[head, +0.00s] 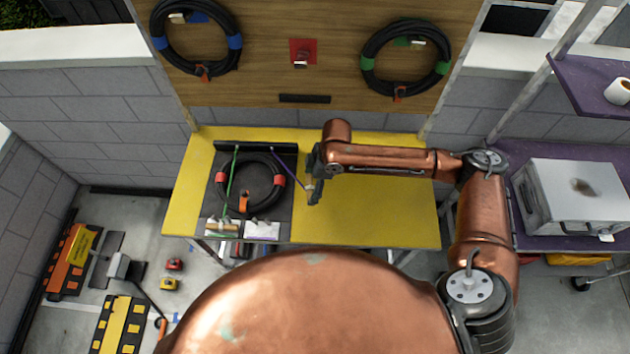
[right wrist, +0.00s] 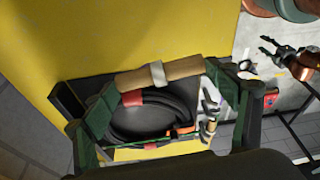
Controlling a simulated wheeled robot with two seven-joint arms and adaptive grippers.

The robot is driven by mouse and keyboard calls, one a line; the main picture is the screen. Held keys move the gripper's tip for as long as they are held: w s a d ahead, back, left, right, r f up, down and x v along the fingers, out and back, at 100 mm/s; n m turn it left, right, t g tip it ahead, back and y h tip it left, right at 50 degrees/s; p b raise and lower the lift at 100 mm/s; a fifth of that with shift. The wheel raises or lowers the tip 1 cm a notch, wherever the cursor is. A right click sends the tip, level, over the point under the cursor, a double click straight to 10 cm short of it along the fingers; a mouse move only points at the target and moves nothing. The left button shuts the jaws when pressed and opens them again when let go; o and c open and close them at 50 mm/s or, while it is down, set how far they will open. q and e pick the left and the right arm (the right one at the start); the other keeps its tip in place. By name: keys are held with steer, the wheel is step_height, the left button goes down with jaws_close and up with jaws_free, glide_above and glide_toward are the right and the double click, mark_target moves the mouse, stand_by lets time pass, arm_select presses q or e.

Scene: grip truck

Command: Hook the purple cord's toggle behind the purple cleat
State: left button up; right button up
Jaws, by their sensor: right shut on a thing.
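My right gripper (head: 313,186) is shut on the purple cord's toggle, a tan wooden rod with a pale band (right wrist: 160,75) in the right wrist view. It holds the toggle above the right edge of the dark board (head: 285,215). The purple cord (head: 288,168) runs from the black rail (head: 255,148) at the board's back down to the toggle. The purple cleat is too small to make out; a white card with purple marking (head: 262,231) lies at the board's front right. What looks like my left gripper (right wrist: 275,46) shows small in the right wrist view; its jaw state is unclear.
A black cable coil with red ties (head: 279,180) lies on the board. A green cord (head: 229,185) runs to a wooden toggle by the front-left card (head: 222,226). The yellow table (head: 385,215) is clear to the right. Two more coils hang on the wooden panel (head: 320,75).

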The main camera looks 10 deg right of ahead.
steer(key=shift+s+a+n+g+h+p, duration=0.1)
steer(key=shift+s+a+n+g+h, duration=0.4)
steer(key=shift+s+a+n, duration=1.5)
steer(key=shift+s+a+n+g+h+p, duration=0.15)
steer(key=shift+s+a+n+g+h, duration=0.3)
steer(key=shift+a+n, duration=3.15)
steer(key=shift+s+a+n+g+h+p, duration=0.2)
steer(key=shift+s+a+n+g, duration=0.8)
steer(key=shift+a+n, duration=1.75)
steer(key=shift+s+t, duration=0.2)
steer(key=shift+t, duration=0.05)
steer(key=shift+a, duration=0.1)
steer(key=shift+s+a, duration=0.2)
steer(key=shift+a, duration=1.05)
steer(key=shift+f+b, duration=1.8)
steer(key=shift+f, duration=1.5)
steer(key=shift+f, duration=0.3)
